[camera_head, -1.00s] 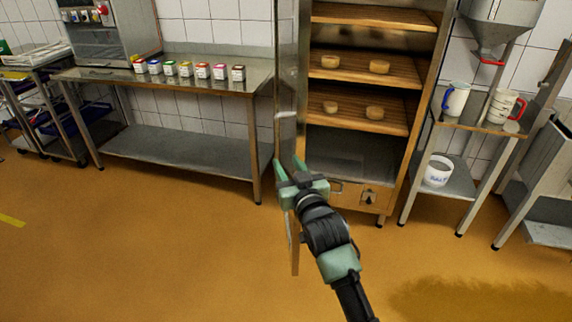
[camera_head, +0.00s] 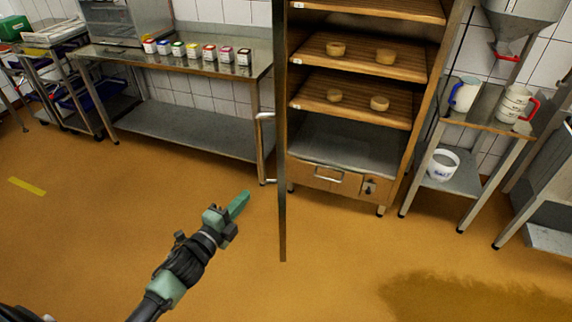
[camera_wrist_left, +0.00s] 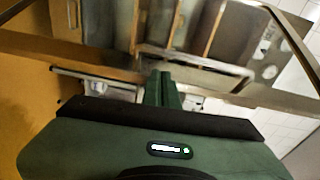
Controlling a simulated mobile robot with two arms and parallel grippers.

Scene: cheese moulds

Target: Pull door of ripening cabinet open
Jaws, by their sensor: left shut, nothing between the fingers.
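The ripening cabinet (camera_head: 349,151) stands with its inside exposed, showing wooden shelves. Its door (camera_head: 282,200) stands open at the cabinet's left side and sticks out toward me, seen nearly edge-on as a narrow dark strip. A metal door handle (camera_head: 262,116) shows on the strip's left side. My left gripper (camera_head: 240,203) is shut and empty, to the left of the door's lower part and apart from it in the picture. In the left wrist view the shut fingers (camera_wrist_left: 165,90) point toward a metal frame and the shelves. My right gripper is not in view.
A steel table (camera_head: 195,60) with several small coloured jars stands left of the cabinet. A steel stand (camera_head: 455,183) with jugs and a white bucket (camera_head: 442,165) is at its right. Open orange floor (camera_head: 90,220) lies in front. A dark patch (camera_head: 470,300) marks the floor at right.

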